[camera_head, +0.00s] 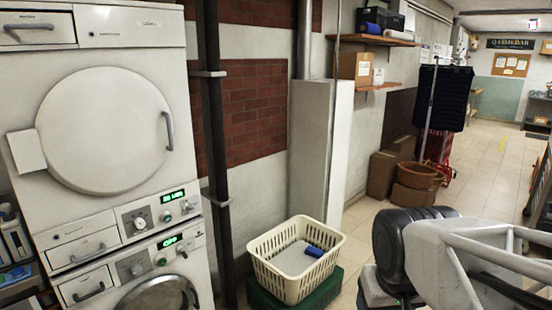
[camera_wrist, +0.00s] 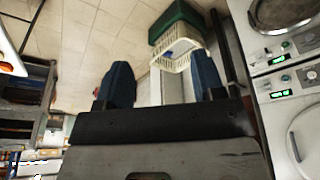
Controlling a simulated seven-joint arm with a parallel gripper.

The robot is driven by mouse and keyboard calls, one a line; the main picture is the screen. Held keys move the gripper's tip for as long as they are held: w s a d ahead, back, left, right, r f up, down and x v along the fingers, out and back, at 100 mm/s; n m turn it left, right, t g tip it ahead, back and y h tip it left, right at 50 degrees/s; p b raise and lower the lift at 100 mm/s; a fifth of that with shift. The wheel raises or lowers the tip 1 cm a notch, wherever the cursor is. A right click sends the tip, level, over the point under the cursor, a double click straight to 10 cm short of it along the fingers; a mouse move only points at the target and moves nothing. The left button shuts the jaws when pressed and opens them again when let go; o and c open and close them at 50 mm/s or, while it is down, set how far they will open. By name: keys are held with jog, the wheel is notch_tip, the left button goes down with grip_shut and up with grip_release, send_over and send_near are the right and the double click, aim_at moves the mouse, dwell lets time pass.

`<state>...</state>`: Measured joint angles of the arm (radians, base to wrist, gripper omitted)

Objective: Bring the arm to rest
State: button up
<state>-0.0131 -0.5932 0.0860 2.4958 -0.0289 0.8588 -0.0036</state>
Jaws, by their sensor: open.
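My gripper (camera_wrist: 161,72) shows in the wrist view, with its two dark blue fingers set wide apart and nothing between them. The wrist view is turned over, with floor tiles at the top. Beyond the fingers, a cream basket (camera_wrist: 184,61) appears, apart from them as far as I can tell. In the head view my arm, a black rounded joint and grey frame, is at the lower right. My gripper's fingers cannot be made out there.
The cream basket (camera_head: 268,266) holds a blue item (camera_head: 315,251) and stands on a green crate (camera_head: 323,296). Stacked white machines (camera_head: 105,130) fill the left. The tiled aisle (camera_head: 485,175) is clear.

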jog(key=s, duration=0.3)
jog(key=shift+s+d+f+m+g, duration=0.2)
jog(key=shift+s+f+m+g, duration=0.1)
jog(key=shift+g, duration=0.1)
dwell(0.9)
